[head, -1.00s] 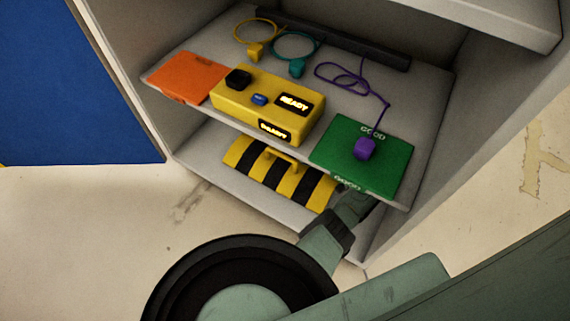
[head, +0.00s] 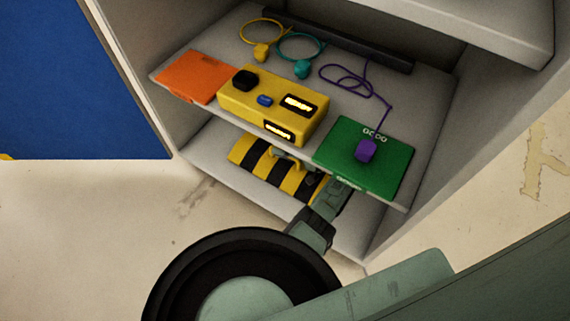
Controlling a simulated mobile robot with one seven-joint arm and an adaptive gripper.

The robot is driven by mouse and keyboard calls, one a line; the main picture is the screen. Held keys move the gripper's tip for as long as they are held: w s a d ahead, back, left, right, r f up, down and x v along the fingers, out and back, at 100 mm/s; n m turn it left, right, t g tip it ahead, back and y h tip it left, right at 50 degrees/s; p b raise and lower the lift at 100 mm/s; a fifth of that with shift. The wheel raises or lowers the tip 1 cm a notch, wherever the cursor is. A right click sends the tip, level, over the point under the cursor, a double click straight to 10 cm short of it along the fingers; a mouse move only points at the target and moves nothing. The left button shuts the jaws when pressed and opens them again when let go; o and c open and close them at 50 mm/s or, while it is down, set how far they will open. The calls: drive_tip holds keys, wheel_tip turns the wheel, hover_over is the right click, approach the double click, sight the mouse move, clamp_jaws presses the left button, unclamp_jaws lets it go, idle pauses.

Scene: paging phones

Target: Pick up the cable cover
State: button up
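The cable cover (head: 257,162) is a curved piece with yellow and black stripes and a yellow handle on top. It lies on the lower shelf, partly under the front edge of the upper shelf. My gripper (head: 318,183) reaches in from the front right and overlaps the cover's right end in the picture. A small greenish part shows by the handle. The fingertips are partly hidden by the upper shelf and the green pad, so I cannot tell whether they are apart or touching the handle.
The upper shelf (head: 425,150) hangs close above my gripper. It holds an orange pad (head: 194,76), a yellow box (head: 240,104) with lit labels, a green pad (head: 340,150) with a purple plug (head: 366,150), and yellow and teal cables. The lower shelf's front left is bare.

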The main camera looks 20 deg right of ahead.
drive_tip(key=shift+c, duration=0.5)
clamp_jaws()
drive_tip(key=shift+r, duration=0.1)
idle(0.4)
